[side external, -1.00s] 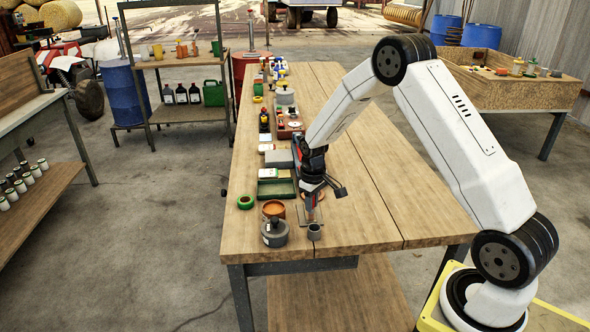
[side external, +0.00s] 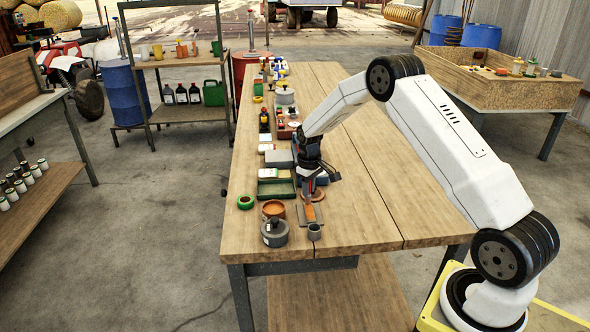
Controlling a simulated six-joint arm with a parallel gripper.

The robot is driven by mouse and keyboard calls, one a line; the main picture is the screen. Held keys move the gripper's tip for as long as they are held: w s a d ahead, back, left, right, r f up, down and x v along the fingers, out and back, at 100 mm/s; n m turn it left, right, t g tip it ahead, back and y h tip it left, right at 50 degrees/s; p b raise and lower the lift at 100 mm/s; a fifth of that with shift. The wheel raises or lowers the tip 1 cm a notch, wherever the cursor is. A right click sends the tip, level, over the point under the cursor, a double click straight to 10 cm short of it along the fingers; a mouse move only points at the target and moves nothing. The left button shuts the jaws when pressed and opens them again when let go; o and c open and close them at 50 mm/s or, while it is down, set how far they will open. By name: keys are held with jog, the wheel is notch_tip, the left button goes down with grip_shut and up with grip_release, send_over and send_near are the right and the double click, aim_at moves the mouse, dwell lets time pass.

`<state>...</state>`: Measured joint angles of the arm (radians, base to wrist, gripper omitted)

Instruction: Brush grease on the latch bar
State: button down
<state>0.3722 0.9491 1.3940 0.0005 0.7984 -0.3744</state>
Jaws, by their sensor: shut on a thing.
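My gripper (side external: 307,188) is low over the near part of the bench, shut on a slim upright thing that looks like a brush; the jaws and arm hide most of it. Its lower end is at the far end of a flat grey plate (side external: 300,216), which seems to be the latch bar. An orange-brown strip (side external: 311,214) shows along the plate's middle; whether it is grease I cannot tell. Whether the brush tip touches the plate is too small to see. An orange-brown bowl (side external: 273,208) stands left of the plate; its contents are unclear.
A lidded grey pot (side external: 275,234) and a small grey cup (side external: 314,232) stand near the front edge. The bench (side external: 385,205) is clear on the right.

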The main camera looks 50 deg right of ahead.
jog(key=shift+r, duration=4.05)
jog(key=shift+s+a, duration=0.1)
